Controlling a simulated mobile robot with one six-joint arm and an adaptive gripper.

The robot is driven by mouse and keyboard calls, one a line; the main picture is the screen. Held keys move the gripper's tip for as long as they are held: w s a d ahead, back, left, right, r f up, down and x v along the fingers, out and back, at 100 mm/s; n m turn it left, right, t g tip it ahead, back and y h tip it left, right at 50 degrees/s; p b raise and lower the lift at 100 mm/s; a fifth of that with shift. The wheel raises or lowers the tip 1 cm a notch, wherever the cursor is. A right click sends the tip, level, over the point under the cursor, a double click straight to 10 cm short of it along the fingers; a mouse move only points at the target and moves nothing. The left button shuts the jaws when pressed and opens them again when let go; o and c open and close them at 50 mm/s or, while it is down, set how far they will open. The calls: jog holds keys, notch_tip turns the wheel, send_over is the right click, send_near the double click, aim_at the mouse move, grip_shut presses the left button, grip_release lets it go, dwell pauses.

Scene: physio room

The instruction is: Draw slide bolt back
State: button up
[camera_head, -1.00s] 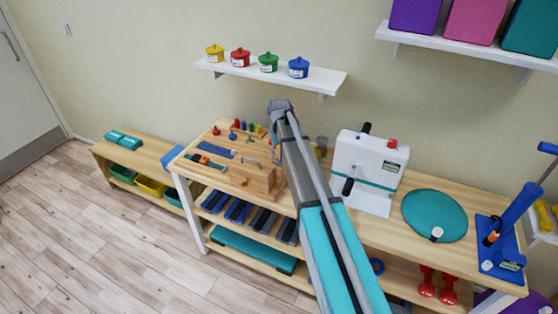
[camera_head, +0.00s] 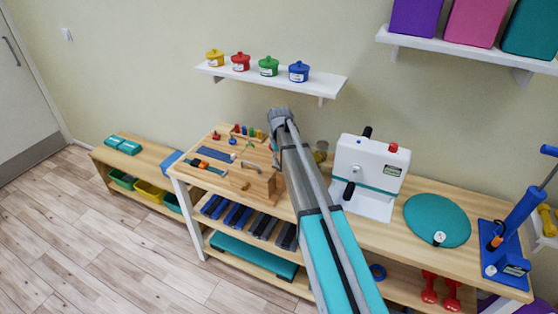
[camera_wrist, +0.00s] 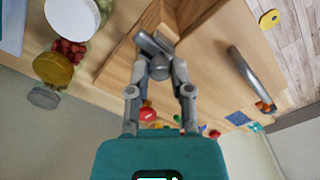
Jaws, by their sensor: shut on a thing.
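In the head view my arm covers the gripped spot.
Right of my arm is a white device with a black crank (camera_head: 368,170), then a teal disc (camera_head: 437,220). A white shelf with coloured pots (camera_head: 268,67) hangs above the board.

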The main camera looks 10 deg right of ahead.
grip_shut()
jog(key=shift+s+d, duration=0.5)
jog(key=shift+d, duration=0.15)
jog(key=shift+s+d, duration=0.45)
jog(key=shift+d, duration=0.2)
jog(key=o, duration=0.8)
grip_release()
jog(key=shift+d, duration=0.1)
